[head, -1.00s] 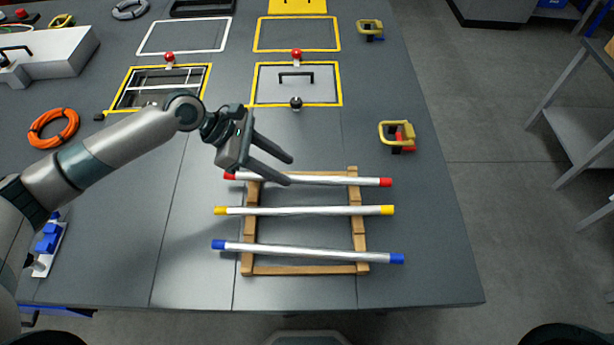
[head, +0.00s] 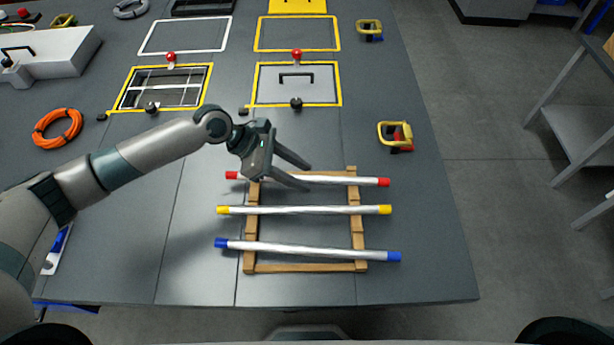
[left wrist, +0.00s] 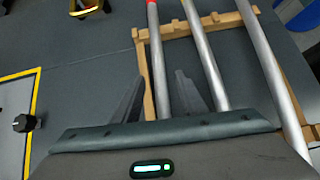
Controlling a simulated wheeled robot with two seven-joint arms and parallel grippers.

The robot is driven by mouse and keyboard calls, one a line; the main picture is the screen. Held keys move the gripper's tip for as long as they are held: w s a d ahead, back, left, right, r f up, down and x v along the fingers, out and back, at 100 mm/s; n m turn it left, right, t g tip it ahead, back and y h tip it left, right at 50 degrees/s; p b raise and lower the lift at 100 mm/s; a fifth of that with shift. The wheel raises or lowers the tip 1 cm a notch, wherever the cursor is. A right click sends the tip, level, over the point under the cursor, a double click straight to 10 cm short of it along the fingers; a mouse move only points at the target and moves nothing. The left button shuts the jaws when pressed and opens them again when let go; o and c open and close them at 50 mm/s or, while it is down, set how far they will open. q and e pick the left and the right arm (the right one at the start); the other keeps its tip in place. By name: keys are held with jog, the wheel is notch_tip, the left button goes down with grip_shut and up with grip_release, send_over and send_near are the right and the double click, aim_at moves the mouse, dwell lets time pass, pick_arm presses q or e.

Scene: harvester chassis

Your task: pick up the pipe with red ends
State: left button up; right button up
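The pipe with red ends (head: 340,181) lies across the far side of a wooden rack (head: 305,268). My left gripper (head: 307,178) is open over the left half of this pipe, its fingers pointing right and down. In the left wrist view the red-ended pipe (left wrist: 158,55) runs between the two open fingers (left wrist: 160,76), and one red end shows at the top edge. I cannot tell how high the fingers are above it. The gripper hides part of the pipe in the head view. My right gripper is not in view.
A pipe with yellow ends (head: 300,210) and one with blue ends (head: 310,250) lie nearer on the same rack. A yellow and red clamp-like item (head: 395,135) stands beyond the rack's right side. A yellow-framed panel with a black handle (head: 297,90) lies behind the gripper.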

aim_at(301, 179)
pick_arm(q)
grip_shut()
jog(key=shift+r, duration=0.1)
jog(key=shift+r, duration=0.55)
jog(key=r, duration=0.1)
jog(key=r+b, duration=0.1)
jog(key=r, duration=0.1)
jog(key=shift+s+d+r+b, duration=0.1)
jog(key=shift+s+d+b, duration=0.2)
jog(key=shift+s, duration=0.05)
jog(key=s+d+r+b, duration=0.2)
jog(key=s+d+r, duration=0.3)
jog(key=s, duration=0.4)
jog(key=shift+d+r, duration=0.4)
jog(key=shift+r, duration=0.45)
